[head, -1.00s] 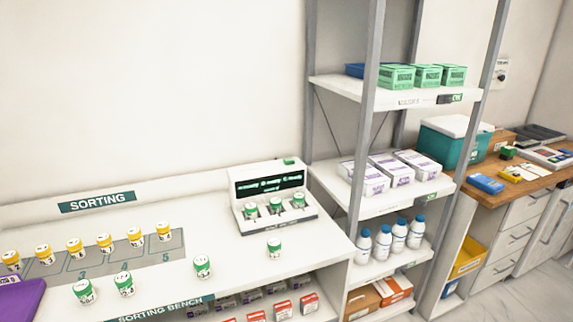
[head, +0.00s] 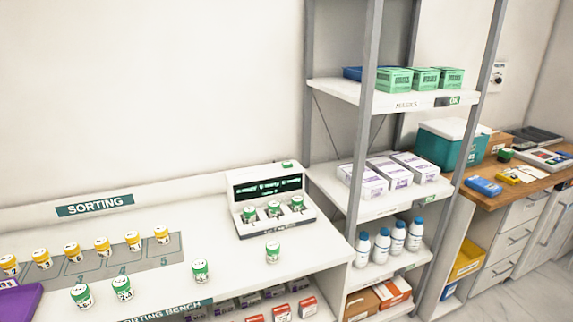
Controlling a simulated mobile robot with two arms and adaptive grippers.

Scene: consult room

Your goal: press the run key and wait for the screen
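The analyser (head: 275,226) is a white box at the back right of the sorting bench. Its dark screen (head: 267,187) shows lines of small green text, too small to read for sure. Neither of my grippers is in view.
On the sorting bench (head: 225,245), several green-banded jars (head: 200,271) stand in front and several yellow-banded jars (head: 102,247) stand on a grey numbered strip. A purple object (head: 20,302) lies at the left edge. A shelf rack (head: 385,207) with boxes and bottles stands right of the bench.

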